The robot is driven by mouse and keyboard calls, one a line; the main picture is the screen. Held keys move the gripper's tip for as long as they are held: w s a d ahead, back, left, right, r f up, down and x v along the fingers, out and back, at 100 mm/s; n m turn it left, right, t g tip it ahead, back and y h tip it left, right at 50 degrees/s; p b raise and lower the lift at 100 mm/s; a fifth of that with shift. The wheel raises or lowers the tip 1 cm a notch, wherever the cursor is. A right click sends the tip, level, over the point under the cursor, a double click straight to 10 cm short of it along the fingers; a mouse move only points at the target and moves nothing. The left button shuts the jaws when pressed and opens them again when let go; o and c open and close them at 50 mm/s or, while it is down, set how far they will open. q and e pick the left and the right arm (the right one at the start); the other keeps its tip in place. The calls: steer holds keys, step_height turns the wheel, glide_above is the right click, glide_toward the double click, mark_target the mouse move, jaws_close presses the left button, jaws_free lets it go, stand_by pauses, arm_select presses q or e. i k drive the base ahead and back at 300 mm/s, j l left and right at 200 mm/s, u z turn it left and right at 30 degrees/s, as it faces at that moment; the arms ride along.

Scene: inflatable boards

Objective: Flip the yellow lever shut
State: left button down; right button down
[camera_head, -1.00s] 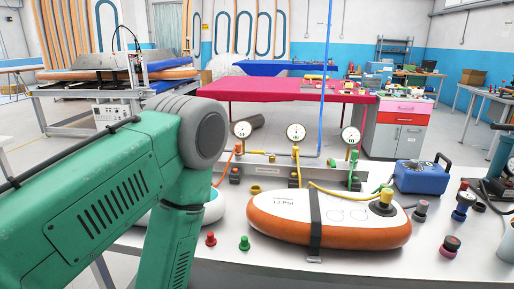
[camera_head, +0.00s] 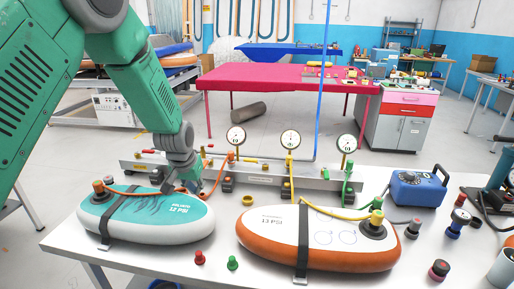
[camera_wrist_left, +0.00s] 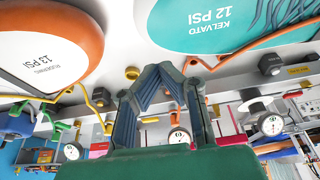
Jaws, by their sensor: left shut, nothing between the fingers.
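The yellow lever (camera_head: 249,161) appears as a small yellow bar lying roughly level on the grey manifold (camera_head: 262,180), near the left gauge. What looks like the same lever shows in the left wrist view (camera_wrist_left: 150,120), beyond the fingers. My left gripper (camera_head: 182,188) hangs in front of the manifold, to the left of the lever and behind the teal board. Its fingers (camera_wrist_left: 158,72) are shut and empty, apart from the lever. Part of the manifold is hidden behind the gripper. My right gripper is not in view.
A teal board (camera_head: 150,232) and an orange-white board (camera_head: 262,250) lie strapped on the white table. Orange and yellow hoses cross to the manifold. Three gauges stand on it. A blue pump box (camera_head: 418,190) is at the right. Red and green caps (camera_head: 232,263) stand in front.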

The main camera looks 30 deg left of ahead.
mark_target(245, 160)
steer(key=i, duration=1.2)
